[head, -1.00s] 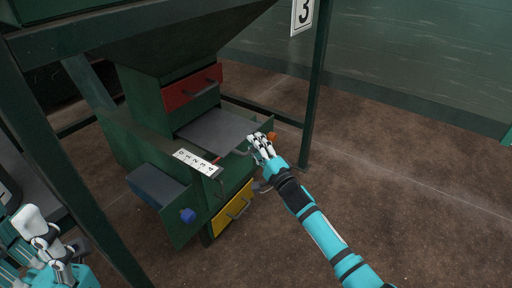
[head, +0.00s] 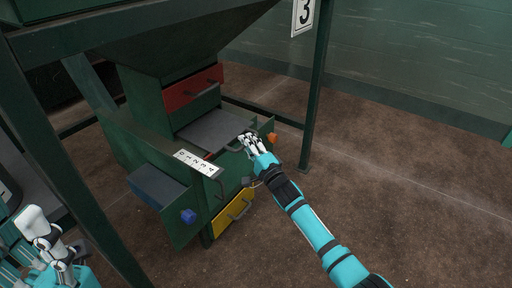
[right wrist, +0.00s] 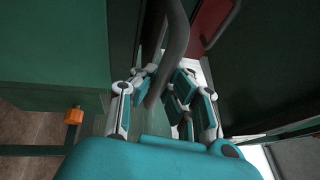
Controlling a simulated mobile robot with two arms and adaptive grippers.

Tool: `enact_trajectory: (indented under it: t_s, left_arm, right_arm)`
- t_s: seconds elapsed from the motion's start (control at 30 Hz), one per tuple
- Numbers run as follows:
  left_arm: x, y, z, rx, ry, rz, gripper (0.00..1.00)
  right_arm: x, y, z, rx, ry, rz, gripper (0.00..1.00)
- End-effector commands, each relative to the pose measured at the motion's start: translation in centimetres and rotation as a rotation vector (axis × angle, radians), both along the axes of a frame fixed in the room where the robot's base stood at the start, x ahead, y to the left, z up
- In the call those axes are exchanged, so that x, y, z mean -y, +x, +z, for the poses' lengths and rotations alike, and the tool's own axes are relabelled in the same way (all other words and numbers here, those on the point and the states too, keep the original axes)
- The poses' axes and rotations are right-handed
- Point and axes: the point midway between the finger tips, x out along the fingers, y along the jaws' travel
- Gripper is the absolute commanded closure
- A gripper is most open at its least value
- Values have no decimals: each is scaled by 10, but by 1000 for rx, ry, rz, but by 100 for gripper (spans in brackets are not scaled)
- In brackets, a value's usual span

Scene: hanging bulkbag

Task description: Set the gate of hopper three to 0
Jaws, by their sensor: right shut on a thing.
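The sign with the number 3 (head: 302,14) hangs on the green frame of this hopper. Its grey gate plate (head: 212,130) sticks partly out of the green housing, below the red drawer. A white scale strip with numbers (head: 197,163) lies on the housing edge beside the plate. My right gripper (head: 248,141) is at the plate's outer end, shut on the dark gate handle. In the right wrist view the handle bar (right wrist: 177,45) passes between its fingers. My left gripper (head: 45,240) is at the lower left, away from the gate; its fingers are unclear.
A red drawer (head: 193,91), a blue block (head: 158,186) with a blue knob (head: 188,216), a yellow drawer (head: 234,212) and an orange knob (head: 271,138) surround the gate. A green post (head: 313,100) stands behind my right arm. Brown floor at right is clear.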

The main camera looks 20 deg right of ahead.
Motion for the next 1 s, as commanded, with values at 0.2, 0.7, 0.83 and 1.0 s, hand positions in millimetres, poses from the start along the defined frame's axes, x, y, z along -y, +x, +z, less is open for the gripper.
enact_trajectory:
  t_s: [0.2, 0.7, 0.83, 1.0]
  left_arm:
    - [1, 2, 8, 54, 1, 5, 60]
    - [1, 3, 11, 58, 3, 3, 60]
    - [1, 2, 11, 59, 3, 3, 60]
    - [1, 2, 11, 59, 3, 3, 60]
  right_arm:
    - [-26, 33, -3, -5, 5, 0, 100]
    - [-29, 37, -2, -6, 2, 0, 77]
    - [-29, 37, -1, -4, 1, 0, 64]
    - [-29, 37, 0, -2, 1, -1, 64]
